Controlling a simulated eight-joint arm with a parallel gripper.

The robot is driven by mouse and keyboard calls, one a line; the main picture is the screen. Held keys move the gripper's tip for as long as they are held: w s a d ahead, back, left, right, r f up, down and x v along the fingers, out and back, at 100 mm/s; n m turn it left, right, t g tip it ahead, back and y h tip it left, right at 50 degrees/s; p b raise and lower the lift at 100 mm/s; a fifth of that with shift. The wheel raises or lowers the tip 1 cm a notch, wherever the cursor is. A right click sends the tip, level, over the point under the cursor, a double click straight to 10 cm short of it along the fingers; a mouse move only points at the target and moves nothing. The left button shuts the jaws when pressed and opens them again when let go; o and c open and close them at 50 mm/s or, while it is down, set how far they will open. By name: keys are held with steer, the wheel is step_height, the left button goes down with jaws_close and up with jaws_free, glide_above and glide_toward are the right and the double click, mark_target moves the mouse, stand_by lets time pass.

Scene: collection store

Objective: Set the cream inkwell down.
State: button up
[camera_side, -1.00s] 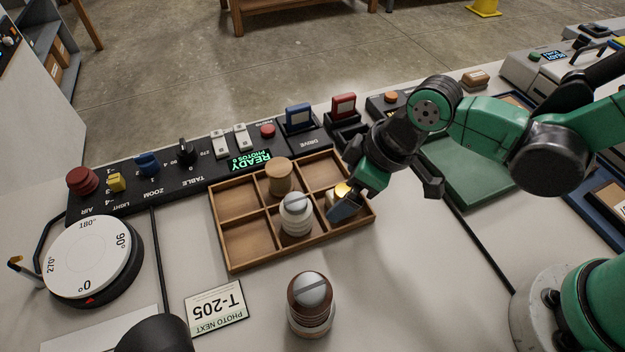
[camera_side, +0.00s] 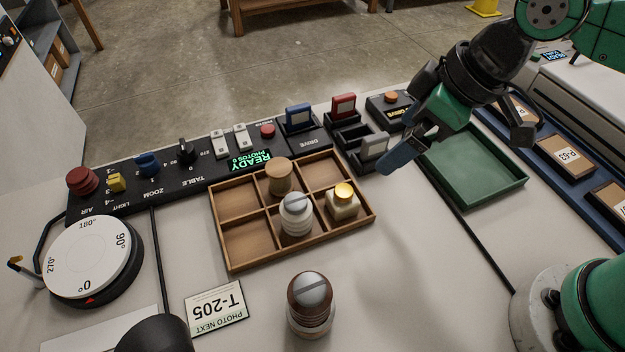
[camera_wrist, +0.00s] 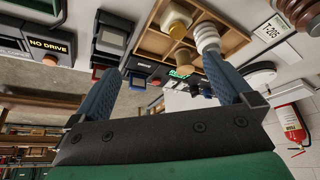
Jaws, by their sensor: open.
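The cream inkwell (camera_side: 342,203), with a gold top, stands upright in the front right compartment of the wooden tray (camera_side: 262,263). It also shows in the wrist view (camera_wrist: 176,19), inside the tray. My gripper (camera_side: 452,140) is up and to the right of the inkwell, clear of it, above the area between the drive slots and the green tray. In the wrist view its two blue fingers (camera_wrist: 168,85) are wide apart with nothing between them in their grip.
A white ribbed jar (camera_side: 296,215) and a tan-topped jar (camera_side: 280,177) stand in other compartments. A brown ribbed jar (camera_side: 310,305) stands in front. The green tray (camera_side: 475,185) is empty. A control panel (camera_side: 190,165) and round turntable (camera_side: 90,255) lie left.

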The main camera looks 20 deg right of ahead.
steer(key=w+d+m+t+h, duration=0.1)
steer(key=d+m+t+h, duration=0.1)
steer(key=d+m, duration=0.5)
steer(key=d+t, duration=0.1)
steer(key=d, duration=0.4)
steer(key=shift+d+r+m+h, duration=0.15)
steer(key=shift+d+m+h, duration=0.15)
steer(key=shift+d+h, duration=0.1)
